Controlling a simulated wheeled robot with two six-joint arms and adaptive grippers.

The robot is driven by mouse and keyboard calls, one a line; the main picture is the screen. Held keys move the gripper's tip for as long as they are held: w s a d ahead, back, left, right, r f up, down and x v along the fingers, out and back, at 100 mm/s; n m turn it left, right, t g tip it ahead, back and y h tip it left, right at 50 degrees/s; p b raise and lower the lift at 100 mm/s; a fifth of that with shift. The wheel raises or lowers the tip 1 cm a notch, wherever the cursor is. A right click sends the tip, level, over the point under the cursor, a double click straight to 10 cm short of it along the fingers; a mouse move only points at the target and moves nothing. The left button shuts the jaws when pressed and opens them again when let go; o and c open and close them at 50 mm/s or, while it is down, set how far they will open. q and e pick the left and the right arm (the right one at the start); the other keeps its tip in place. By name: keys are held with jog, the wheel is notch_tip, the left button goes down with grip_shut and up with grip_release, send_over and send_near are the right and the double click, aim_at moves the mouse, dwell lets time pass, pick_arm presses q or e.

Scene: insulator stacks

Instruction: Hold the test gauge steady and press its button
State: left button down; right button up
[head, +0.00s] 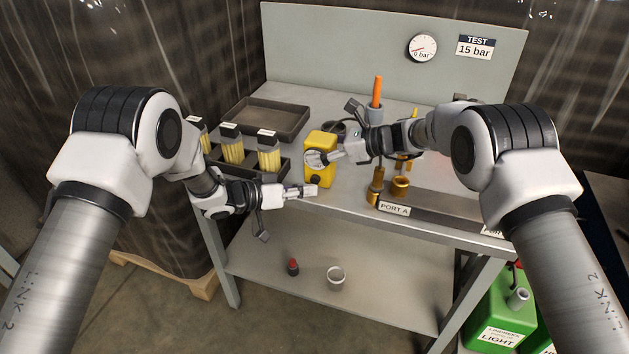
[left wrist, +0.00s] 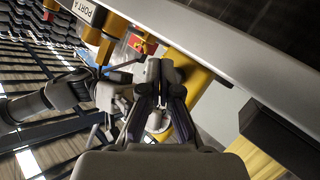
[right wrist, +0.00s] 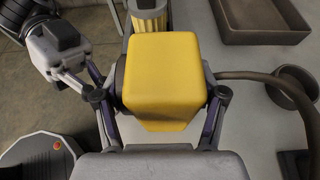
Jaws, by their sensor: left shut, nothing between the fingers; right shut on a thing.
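The test gauge is a yellow box (head: 321,142) with a pale round dial, standing near the front edge of the bench. My right gripper (head: 328,156) is shut on it; in the right wrist view the yellow body (right wrist: 165,75) fills the space between the fingers. My left gripper (head: 311,190) is shut and empty, its tips just in front of the gauge's lower part. In the left wrist view the shut fingertips (left wrist: 167,72) lie over the yellow gauge (left wrist: 203,82); I cannot tell whether they touch it.
A rack (head: 284,165) with yellow bundles stands left of the gauge, with an empty dark tray (head: 299,125) behind. A grey cup with an orange tool (head: 377,92) stands behind right. Brass fittings (head: 400,187) rise from the PORT A block (head: 430,209) at right.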

jog(key=shift+f, duration=0.1)
pick_arm(q)
jog(key=s, duration=0.1)
jog(key=s+a, duration=0.1)
jog(key=s, duration=0.2)
jog(key=shift+s+a, duration=0.3)
jog(key=shift+s, duration=0.1)
dwell(0.3)
pick_arm(e)
jog(key=o, duration=1.5)
jog(key=shift+o, duration=0.2)
